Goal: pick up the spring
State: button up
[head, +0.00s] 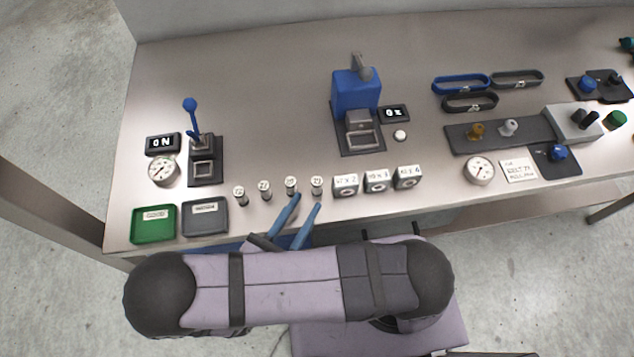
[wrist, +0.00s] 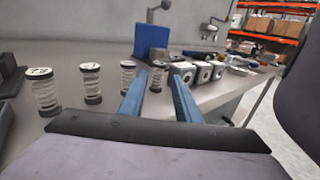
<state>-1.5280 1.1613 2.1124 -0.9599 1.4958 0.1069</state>
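Several small springs with dark end caps and numbered tops stand upright in a row near the table's front edge. From left to right, the first (head: 239,194), the second (head: 265,189), the third (head: 291,187) and the rightmost spring (head: 317,186) show in the head view. My gripper (head: 307,203) is open, its blue fingers reaching over the front edge near the two rightmost springs. In the wrist view the rightmost spring (wrist: 157,77) appears between the open fingertips (wrist: 157,84), slightly beyond them. The third spring (wrist: 127,76) stands just left of the left finger. Nothing is held.
White marked blocks (head: 376,181) stand right of the springs. A green tray (head: 154,238) and a grey tray (head: 205,231) lie left. Behind are a blue press (head: 355,92), a blue-handled lever device (head: 205,172) and a round gauge (head: 163,172). The table's middle is clear.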

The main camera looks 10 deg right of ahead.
aim_at(314, 188)
jog(key=shift+r+p+x, duration=0.15)
jog(key=shift+p+x, duration=0.5)
jog(key=shift+x, duration=0.35)
jog(key=shift+r+p+x, duration=0.1)
jog(key=shift+p+x, duration=0.5)
jog(key=shift+x, duration=0.4)
jog(key=shift+w+d+f, duration=0.15)
jog(key=shift+w+d, duration=0.2)
jog(key=shift+w, duration=0.3)
grip_shut()
